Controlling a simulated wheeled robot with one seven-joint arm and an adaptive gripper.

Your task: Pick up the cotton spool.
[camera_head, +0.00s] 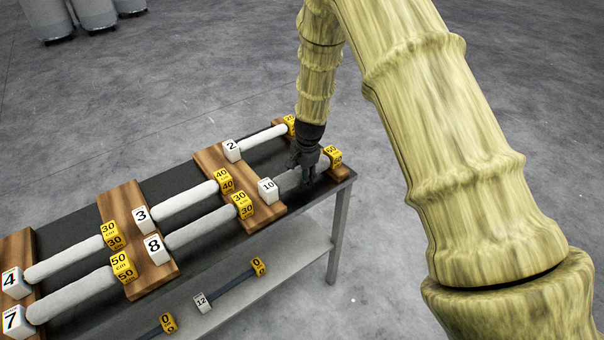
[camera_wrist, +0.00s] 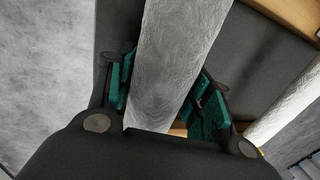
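Several pale cotton-wrapped spools lie on a dark table. Each has a white numbered cube at one end and a yellow cube at the other. My gripper (camera_head: 308,165) is down at the spool marked 10 (camera_head: 288,181), near its yellow cube (camera_head: 333,156), and hides part of it. In the wrist view this spool (camera_wrist: 178,60) passes between the two teal fingers of my gripper (camera_wrist: 163,98), one on each side. The fingers are very near its sides; whether they press on it I cannot tell. The spool appears to lie on its wooden supports.
The spool marked 2 (camera_head: 263,137) lies behind, and spools 3 (camera_head: 188,204) and 8 (camera_head: 202,227) lie to the left. Wooden boards (camera_head: 213,160) bear the spools. A lower shelf (camera_head: 285,255) holds thin bare rods. Grey cylinders (camera_head: 45,18) stand at the far left. The floor is open.

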